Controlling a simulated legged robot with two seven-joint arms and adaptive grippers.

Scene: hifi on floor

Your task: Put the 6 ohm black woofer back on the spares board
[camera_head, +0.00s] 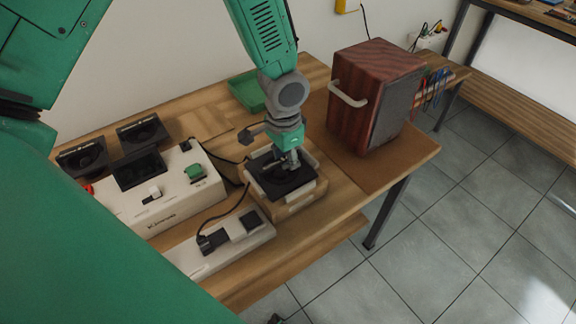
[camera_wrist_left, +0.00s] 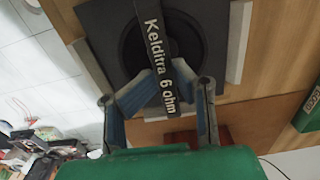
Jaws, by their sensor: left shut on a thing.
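The 6 ohm black woofer (camera_head: 278,184) is a square black plate with a round cone. It is at a light wooden block with pale raised edges (camera_head: 291,207); I cannot tell if it rests on it. In the left wrist view the woofer (camera_wrist_left: 102,37) has a dark bar across it reading "Kelditra 6 ohm" (camera_wrist_left: 160,40). My left gripper (camera_head: 291,161) is above the woofer, its fingers shut on this bar (camera_wrist_left: 167,80). Two other black woofers (camera_head: 82,158) (camera_head: 142,132) lie at the back left. I cannot tell which surface is the spares board.
A white tester box (camera_head: 155,205) and a pale strip with black parts (camera_head: 225,243) stand left of the block. A green tray (camera_head: 247,91) is behind. A red-brown speaker cabinet (camera_head: 370,90) with a handle stands right. The table's front edge is close to the block.

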